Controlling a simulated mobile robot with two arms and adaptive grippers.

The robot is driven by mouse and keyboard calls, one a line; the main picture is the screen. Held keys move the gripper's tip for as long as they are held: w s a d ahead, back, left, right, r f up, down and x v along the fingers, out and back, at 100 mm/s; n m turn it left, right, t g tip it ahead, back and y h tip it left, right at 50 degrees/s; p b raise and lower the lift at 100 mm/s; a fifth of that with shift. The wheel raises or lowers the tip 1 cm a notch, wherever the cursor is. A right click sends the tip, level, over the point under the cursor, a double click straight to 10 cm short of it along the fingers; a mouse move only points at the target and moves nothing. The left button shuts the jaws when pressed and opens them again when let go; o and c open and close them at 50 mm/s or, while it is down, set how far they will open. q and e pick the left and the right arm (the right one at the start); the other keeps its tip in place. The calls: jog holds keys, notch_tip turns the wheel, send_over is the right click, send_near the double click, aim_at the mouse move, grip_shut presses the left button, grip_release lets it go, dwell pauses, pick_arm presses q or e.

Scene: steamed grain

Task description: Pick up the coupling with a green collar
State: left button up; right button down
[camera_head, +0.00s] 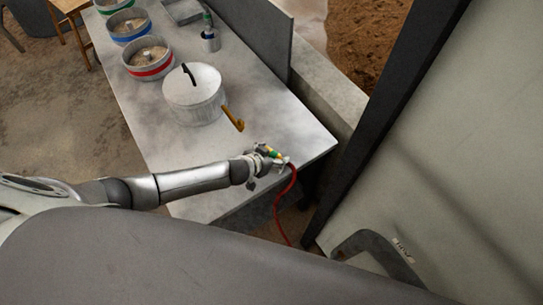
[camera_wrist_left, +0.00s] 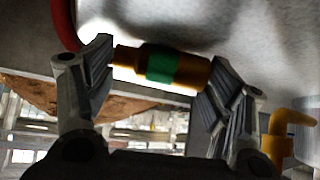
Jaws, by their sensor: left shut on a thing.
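The coupling with a green collar (camera_wrist_left: 180,69) has a brass body, and the green band sits around its middle. My left gripper (camera_wrist_left: 160,72) is shut on it, one finger at each end of the coupling in the left wrist view. In the head view the coupling (camera_head: 274,154) is small in my left gripper (camera_head: 272,158), over the near right part of the grey table (camera_head: 240,186). Whether it touches the tabletop, I cannot tell. My right gripper is not in view.
A red hose (camera_head: 279,203) hangs over the table's edge near the gripper. A lidded pot (camera_head: 196,101) with a brass spout (camera_head: 233,118) stands behind it. Tubs with red (camera_head: 152,71), blue (camera_head: 132,39) and green bands line the far left edge. A dark-framed panel (camera_head: 440,150) stands at right.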

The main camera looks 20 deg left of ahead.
pick_arm(q)
jog(key=shift+s, duration=0.1)
jog(key=shift+w+r, duration=0.2)
jog(key=shift+r, duration=0.25)
notch_tip(320, 180, up, 2)
jog(key=shift+s+r+b, duration=0.1)
jog(key=shift+b, duration=0.45)
jog(key=s+a+r+b, duration=0.3)
jog(key=s+a+r, duration=0.6)
jog(key=s, duration=0.1)
jog(key=shift+r+b, duration=0.3)
jog(key=shift+r, duration=0.1)
jog(key=shift+s+a, duration=0.1)
jog(key=shift+a, duration=0.05)
